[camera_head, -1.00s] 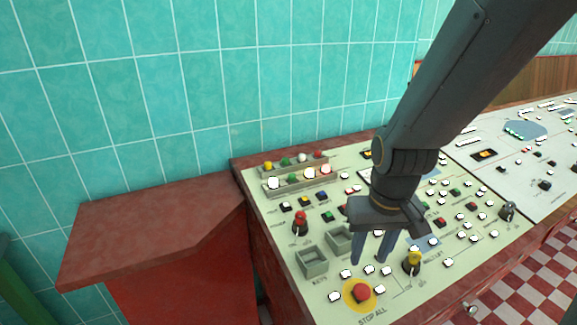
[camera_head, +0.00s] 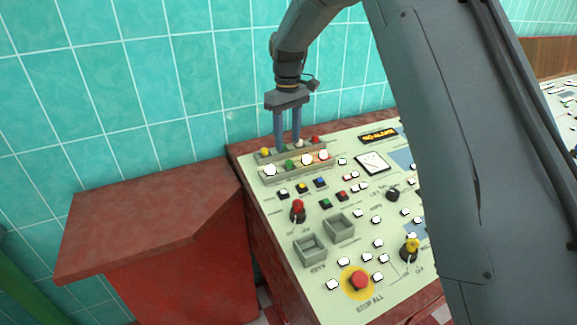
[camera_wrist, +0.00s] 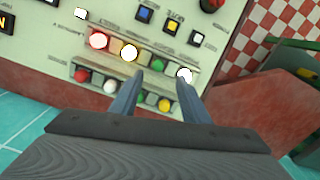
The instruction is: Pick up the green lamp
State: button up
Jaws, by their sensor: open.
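Two green lamps show in the double row of round lamps. My gripper (camera_head: 287,147) is open, pointing down over the rows, and holds nothing. In the wrist view its fingertips (camera_wrist: 160,77) are apart, with the yellow back-row lamp (camera_wrist: 165,104) seen between the fingers.
Red, white and yellow lamps stand close beside the green ones in the narrow lamp racks (camera_head: 268,182). The tiled wall (camera_head: 180,90) rises just behind. Knobs, buttons, two grey bins (camera_head: 311,250) and a red stop button (camera_head: 360,281) cover the panel in front.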

aim_at(290, 161)
notch_tip(290, 161, down, 2)
jog(key=shift+f+p, duration=0.15)
jog(key=shift+p, duration=0.3)
jog(key=f+p, duration=0.2)
jog(key=f, duration=0.2)
jog(key=shift+s+d+f+p, duration=0.1)
jog(key=shift+d+f+p, duration=0.1)
jog(key=shift+d+p, duration=0.2)
jog(key=shift+f, duration=0.5)
grip_shut()
